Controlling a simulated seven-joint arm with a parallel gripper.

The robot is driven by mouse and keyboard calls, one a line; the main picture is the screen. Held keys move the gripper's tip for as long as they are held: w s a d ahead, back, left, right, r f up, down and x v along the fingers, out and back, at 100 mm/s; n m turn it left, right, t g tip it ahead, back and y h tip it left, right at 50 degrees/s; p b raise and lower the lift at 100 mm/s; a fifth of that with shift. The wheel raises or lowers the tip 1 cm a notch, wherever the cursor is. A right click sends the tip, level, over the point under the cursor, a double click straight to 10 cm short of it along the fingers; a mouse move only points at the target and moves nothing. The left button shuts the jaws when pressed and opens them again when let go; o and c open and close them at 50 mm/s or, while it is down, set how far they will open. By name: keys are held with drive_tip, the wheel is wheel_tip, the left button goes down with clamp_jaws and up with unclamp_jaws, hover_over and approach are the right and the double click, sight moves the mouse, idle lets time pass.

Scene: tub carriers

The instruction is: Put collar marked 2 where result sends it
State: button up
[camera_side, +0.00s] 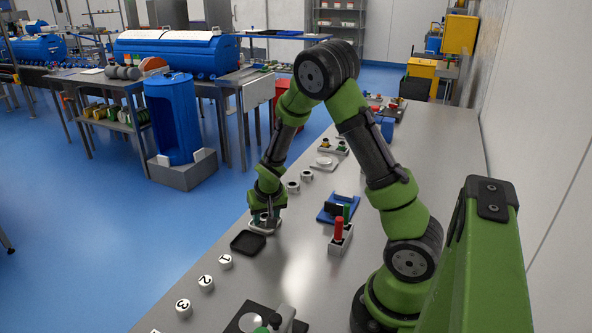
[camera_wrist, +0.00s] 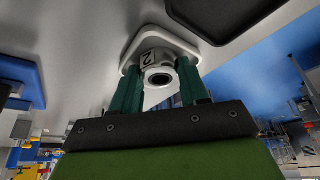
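The white collar marked 2 (camera_wrist: 148,60) shows in the wrist view, with its round dark-holed end towards the camera. The two green fingers of my gripper (camera_wrist: 161,82) lie close along both sides of it and look shut on it. Behind the collar is a pale plate with rounded corners (camera_wrist: 128,48); I cannot tell whether the collar touches it. In the side view my gripper (camera_side: 265,217) is low over a small light plate (camera_side: 262,228), and its fingers mostly hide the collar.
A black tray (camera_side: 248,243) lies just in front of my gripper. White discs marked 1 (camera_side: 225,261), 2 (camera_side: 206,283) and 3 (camera_side: 183,307) line the table's left edge.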

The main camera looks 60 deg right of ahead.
drive_tip(key=shift+o, duration=0.7)
drive_tip(key=shift+r, duration=0.15)
drive_tip(key=shift+a+r, duration=0.1)
drive_tip(key=shift+r, duration=0.25)
drive_tip(key=v, duration=1.1)
drive_tip(key=s+a+r+n+t+y, duration=0.2)
drive_tip(key=s+a+r, duration=0.3)
drive_tip(key=a, duration=0.3)
drive_tip(key=s+a+r+n+t+y, duration=0.2)
drive_tip(key=s+a+r+n+y, duration=0.1)
drive_tip(key=s+a+r, duration=0.3)
drive_tip(key=a+r, duration=0.1)
drive_tip(key=a, duration=0.1)
drive_tip(key=shift+s+a+r, duration=0.25)
drive_tip(key=shift+s+a, duration=0.05)
drive_tip(key=shift+a, duration=0.05)
